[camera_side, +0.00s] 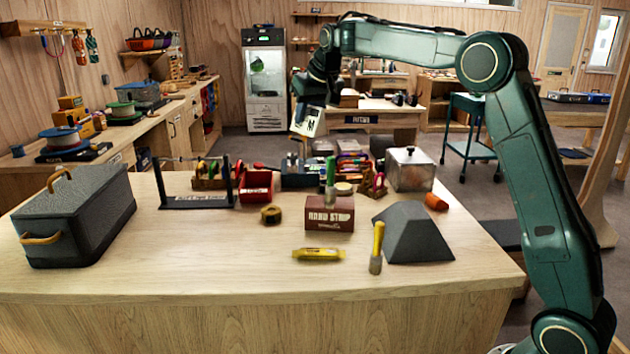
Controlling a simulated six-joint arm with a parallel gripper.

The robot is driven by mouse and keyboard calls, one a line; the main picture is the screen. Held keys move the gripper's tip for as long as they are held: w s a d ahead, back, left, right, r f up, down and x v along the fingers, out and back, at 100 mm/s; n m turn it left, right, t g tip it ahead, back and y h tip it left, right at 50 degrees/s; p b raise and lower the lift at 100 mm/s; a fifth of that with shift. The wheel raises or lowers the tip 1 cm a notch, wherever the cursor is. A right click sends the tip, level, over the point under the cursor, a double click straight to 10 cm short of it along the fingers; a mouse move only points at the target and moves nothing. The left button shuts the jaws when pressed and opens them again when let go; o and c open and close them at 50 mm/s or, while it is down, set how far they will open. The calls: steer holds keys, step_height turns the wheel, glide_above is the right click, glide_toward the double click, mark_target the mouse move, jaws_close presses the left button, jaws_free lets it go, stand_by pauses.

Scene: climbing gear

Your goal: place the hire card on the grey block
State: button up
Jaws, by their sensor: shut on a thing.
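The hire card (309,122) is a small white card with dark markings. My gripper (304,104) is shut on it and holds it tilted, in the air above the back of the bench. The fingertips are small and dark here, so the exact grip is hard to make out. The grey block (414,236) is a dark, tapered block with sloping sides and a flat top. It stands on the right part of the bench, in front of and to the right of the card, well apart from it. Nothing rests on its top.
A brown box (329,214) and a yellow-handled brush (377,248) stand left of the block. A yellow tube (319,254) lies nearby. A large grey case (75,215) stands at left.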

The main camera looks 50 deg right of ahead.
steer(key=s+d+r+m+g+h, duration=0.1)
steer(key=s+d+m, duration=0.1)
steer(key=s+d, duration=0.3)
steer(key=s+d+r+m+h, duration=0.1)
steer(key=s+d+r+m, duration=0.1)
steer(key=s, duration=0.5)
steer(key=m+g+h, duration=0.1)
steer(key=m+g, duration=0.1)
steer(key=m, duration=0.2)
glide_above(415, 210)
steer(key=shift+n, duration=0.3)
step_height(415, 210, down, 16)
steer(key=shift+r, duration=0.15)
steer(key=shift+f, duration=2.15)
steer(key=o, duration=0.9)
steer(key=shift+f, duration=0.1)
steer(key=shift+o, duration=0.3)
